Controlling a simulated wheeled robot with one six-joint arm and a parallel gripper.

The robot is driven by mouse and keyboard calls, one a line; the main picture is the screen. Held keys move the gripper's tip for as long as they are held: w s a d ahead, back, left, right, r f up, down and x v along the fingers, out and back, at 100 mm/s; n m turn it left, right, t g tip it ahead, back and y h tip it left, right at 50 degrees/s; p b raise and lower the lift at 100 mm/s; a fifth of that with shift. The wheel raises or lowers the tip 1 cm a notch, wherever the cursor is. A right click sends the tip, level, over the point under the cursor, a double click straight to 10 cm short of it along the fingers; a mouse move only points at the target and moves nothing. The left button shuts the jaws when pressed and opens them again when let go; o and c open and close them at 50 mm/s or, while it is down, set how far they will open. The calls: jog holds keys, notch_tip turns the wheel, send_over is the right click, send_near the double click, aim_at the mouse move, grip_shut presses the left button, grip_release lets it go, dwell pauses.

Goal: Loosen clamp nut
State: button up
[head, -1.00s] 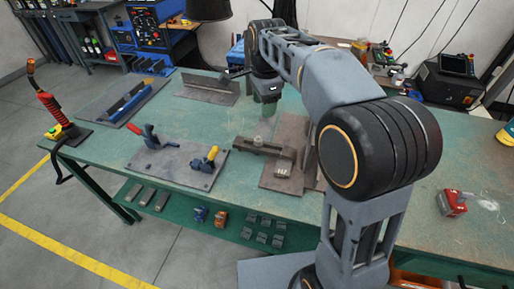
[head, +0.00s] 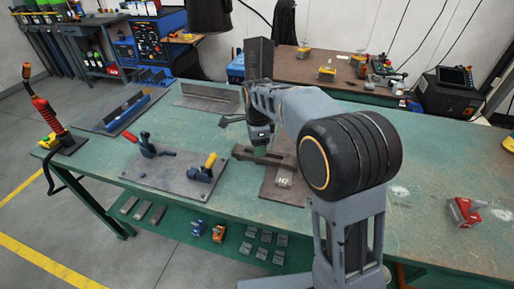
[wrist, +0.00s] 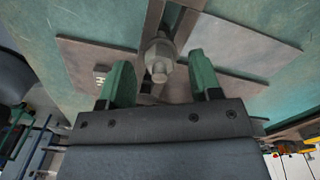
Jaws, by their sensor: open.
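The clamp nut (wrist: 159,72) is a grey metal hex nut on a stud, seen in the wrist view just beyond my fingertips and between them. It sits on the dark clamp bar (head: 262,156), which lies across a brown steel plate (head: 288,192) on the green table. The left finger is nearer the clamp bar's side plate, and I see no contact with the nut. In the head view my gripper (head: 259,147) is just above the clamp bar, and the nut is hidden there.
A torch stand (head: 65,142) is at the left edge. A red magnet block (head: 464,211) lies at the right. The green table (head: 410,165) has free room on the right.

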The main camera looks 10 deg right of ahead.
jog(key=shift+f, duration=0.55)
jog(key=shift+c, duration=0.2)
jog(key=c, duration=0.9)
